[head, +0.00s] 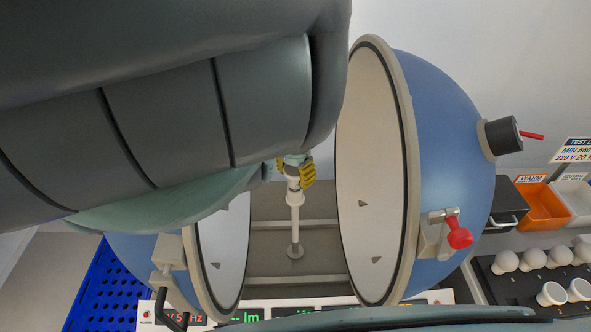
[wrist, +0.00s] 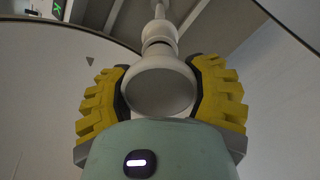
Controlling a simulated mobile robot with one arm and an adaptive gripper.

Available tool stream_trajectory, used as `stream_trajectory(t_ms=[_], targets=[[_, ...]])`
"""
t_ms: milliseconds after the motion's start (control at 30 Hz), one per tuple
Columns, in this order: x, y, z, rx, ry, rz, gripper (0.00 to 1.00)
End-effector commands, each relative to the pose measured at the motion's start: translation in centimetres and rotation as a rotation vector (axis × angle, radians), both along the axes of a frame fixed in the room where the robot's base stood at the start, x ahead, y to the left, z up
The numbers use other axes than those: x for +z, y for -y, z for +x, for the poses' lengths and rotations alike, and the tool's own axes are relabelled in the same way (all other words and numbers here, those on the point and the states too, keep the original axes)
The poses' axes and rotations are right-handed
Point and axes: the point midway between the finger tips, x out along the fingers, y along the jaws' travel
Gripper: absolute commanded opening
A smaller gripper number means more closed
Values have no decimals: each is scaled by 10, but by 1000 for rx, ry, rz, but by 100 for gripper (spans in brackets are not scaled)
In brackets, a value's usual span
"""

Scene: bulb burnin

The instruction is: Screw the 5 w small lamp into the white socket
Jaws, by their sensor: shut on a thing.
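My gripper (head: 294,170) is between the two open halves of a blue sphere. In the wrist view its yellow ribbed fingers (wrist: 162,88) are closed on both sides of a white lamp (wrist: 158,92), with the round end facing the camera. The lamp's narrow end is in line with the white socket (wrist: 159,31) on top of a thin white post. In the head view the socket (head: 294,199) is just below the fingers, and the lamp is mostly hidden by them. I cannot tell how deep the lamp sits in the socket.
The right sphere half (head: 447,150) and left half (head: 222,250) stand close on either side. A red-knobbed latch (head: 458,232) sticks out at right. A bulb rack (head: 520,285), an orange bin (head: 543,208) and a blue crate (head: 95,290) are farther out.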

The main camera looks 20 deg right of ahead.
Motion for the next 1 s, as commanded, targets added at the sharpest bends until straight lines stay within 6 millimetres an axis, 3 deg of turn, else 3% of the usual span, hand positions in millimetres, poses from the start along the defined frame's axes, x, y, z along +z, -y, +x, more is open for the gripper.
stream_trajectory(t_ms=[800, 1000], targets=[[-1, -1, -1, -1229, 0, 2, 20], [0, -1, -1, -1380, 0, 2, 20]])
